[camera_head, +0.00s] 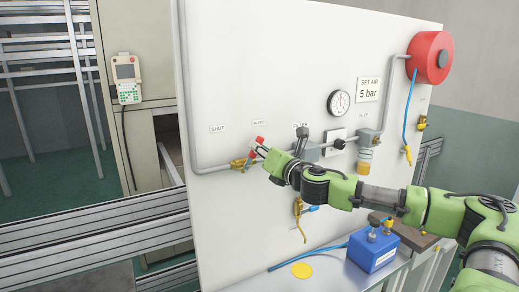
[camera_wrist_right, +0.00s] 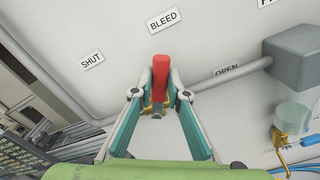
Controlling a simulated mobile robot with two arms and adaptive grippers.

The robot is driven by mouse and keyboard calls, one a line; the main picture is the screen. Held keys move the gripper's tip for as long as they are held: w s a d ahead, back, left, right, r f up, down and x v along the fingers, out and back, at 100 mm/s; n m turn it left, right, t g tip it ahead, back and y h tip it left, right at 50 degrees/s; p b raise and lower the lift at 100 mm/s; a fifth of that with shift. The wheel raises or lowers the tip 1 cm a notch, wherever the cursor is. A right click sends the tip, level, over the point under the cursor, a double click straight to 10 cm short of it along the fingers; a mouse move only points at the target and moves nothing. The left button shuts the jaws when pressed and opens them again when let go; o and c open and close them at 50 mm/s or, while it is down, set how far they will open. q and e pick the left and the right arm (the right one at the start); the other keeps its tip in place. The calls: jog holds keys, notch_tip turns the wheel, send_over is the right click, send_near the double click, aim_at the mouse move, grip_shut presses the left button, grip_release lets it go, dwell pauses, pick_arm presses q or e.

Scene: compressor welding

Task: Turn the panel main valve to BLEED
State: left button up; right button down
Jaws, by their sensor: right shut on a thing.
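The panel main valve has a red handle (camera_wrist_right: 160,72) and a brass body (camera_head: 238,163) on the pipe of the white panel (camera_head: 270,60). My right gripper (camera_head: 258,148) is shut on the red handle, with one finger on each side of it in the wrist view. The handle points up toward the BLEED label (camera_wrist_right: 163,20). The SHUT label (camera_wrist_right: 92,60) lies to the left and the OPEN label (camera_wrist_right: 227,71) to the right, partly behind the pipe. The gripper hides part of the valve body. My left gripper is not in view.
A gauge (camera_head: 339,102), a regulator (camera_head: 367,142) and a red hose reel (camera_head: 429,57) are on the panel to the right. A blue box (camera_head: 373,252) stands on the bench below. A teach pendant (camera_head: 127,78) hangs at the left.

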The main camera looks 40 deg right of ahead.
jog(key=c, duration=2)
grip_release()
jog(key=shift+o, duration=0.2)
jog(key=v, duration=1.2)
